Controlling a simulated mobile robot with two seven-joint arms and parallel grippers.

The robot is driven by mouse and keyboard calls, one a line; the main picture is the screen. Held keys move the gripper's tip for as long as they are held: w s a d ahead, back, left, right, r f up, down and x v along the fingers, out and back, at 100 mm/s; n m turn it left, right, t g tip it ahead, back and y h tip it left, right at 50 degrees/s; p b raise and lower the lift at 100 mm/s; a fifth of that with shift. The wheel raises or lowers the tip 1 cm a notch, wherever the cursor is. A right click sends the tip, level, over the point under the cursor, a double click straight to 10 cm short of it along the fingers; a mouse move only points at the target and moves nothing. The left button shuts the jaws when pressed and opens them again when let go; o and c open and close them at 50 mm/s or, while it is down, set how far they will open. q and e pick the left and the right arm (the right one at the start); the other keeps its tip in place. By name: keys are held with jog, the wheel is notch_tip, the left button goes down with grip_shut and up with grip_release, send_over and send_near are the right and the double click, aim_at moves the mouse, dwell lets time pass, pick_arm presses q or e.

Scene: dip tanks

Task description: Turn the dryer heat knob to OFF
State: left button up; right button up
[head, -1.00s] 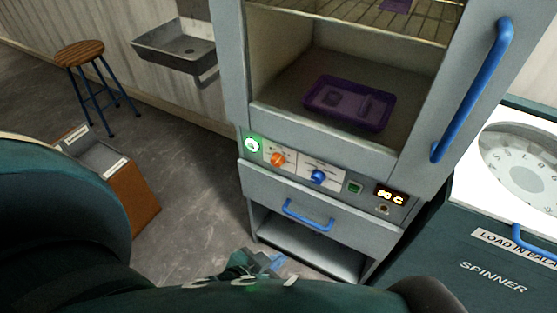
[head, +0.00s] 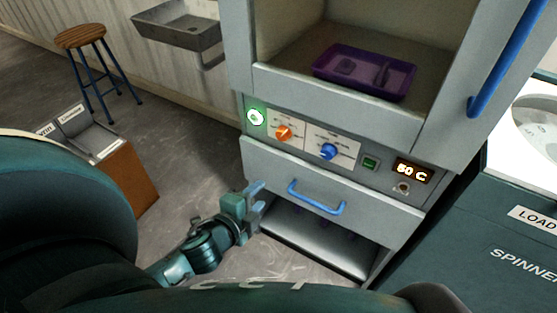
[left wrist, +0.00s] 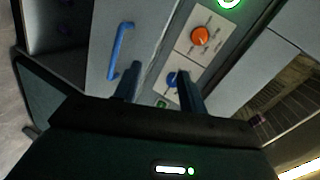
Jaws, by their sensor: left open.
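The dryer's control panel has an orange knob (head: 284,133) on the left plate and a blue knob (head: 329,151) on the right plate. The plate print is too small to read, so I cannot tell which is the heat knob. My left gripper (head: 257,197) is open and empty, low and left of the panel, in front of the drawer. In the left wrist view, the blue knob (left wrist: 173,79) appears between the open fingers (left wrist: 160,84), and the orange knob (left wrist: 201,36) is farther up. Neither knob is touched.
A lit green round indicator (head: 255,116), a green button (head: 370,164) and an orange-lit display (head: 411,171) share the panel. A drawer with a blue handle (head: 316,198) lies below. A purple tray (head: 365,74) sits inside the dryer. The spinner (head: 500,230) stands right.

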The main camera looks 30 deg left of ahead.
aim_at(281, 137)
pick_arm(q)
jog(key=shift+o, duration=1.3)
jog(key=w+a+m+t+b, duration=0.3)
jog(key=w+m+b, duration=0.1)
jog(key=m, duration=0.6)
jog(key=shift+w+a+r+t+b, duration=0.35)
jog(key=shift+a+r+t+b, duration=0.05)
jog(key=shift+b, duration=0.5)
jog(key=shift+m, duration=0.6)
jog(key=w, duration=0.9)
jog(key=w+p, duration=0.1)
jog(key=w, duration=0.3)
jog(key=shift+w+a+r, duration=0.1)
jog(key=shift+w+r, duration=0.05)
jog(key=shift+r, duration=0.2)
pick_arm(e)
jog(key=shift+s+d+f+t+y, duration=0.25)
jog(key=shift+s+f+t+y, duration=0.05)
jog(key=shift+t, duration=0.5)
pick_arm(q)
jog(key=c, duration=1)
jog(key=shift+o, duration=0.2)
